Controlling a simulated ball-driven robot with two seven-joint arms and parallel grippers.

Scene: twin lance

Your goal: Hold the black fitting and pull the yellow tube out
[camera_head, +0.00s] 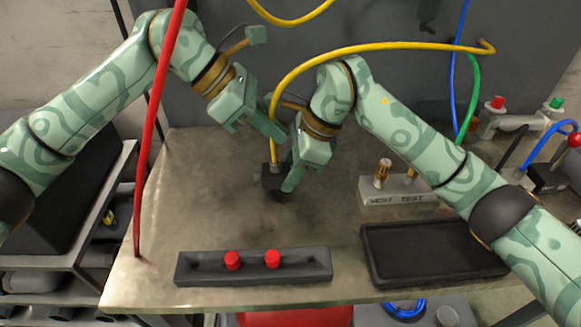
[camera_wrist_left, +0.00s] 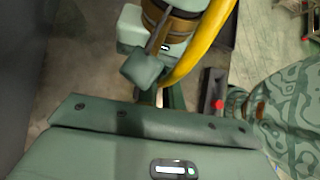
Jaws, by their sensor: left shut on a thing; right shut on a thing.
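The yellow tube (camera_head: 375,46) arches from the back panel at the upper right and drops to the small black fitting (camera_head: 269,180) on the table. Its lower end meets the top of the fitting. In the left wrist view the tube (camera_wrist_left: 203,42) shows as a thick yellow curve. My left gripper (camera_head: 278,135) is shut on the tube's lower length, above the fitting. My right gripper (camera_head: 288,184) is lower, shut on the black fitting, with a finger along its right side. The fingers partly hide the fitting, so I cannot see how deep the tube sits.
A black rack (camera_head: 205,268) with two red caps (camera_head: 272,259) lies at the front. A dark tray (camera_head: 437,268) is at front right, and a grey block (camera_head: 378,191) with brass fittings stands behind it. A red hose (camera_head: 155,130) hangs at left. The table's left middle is clear.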

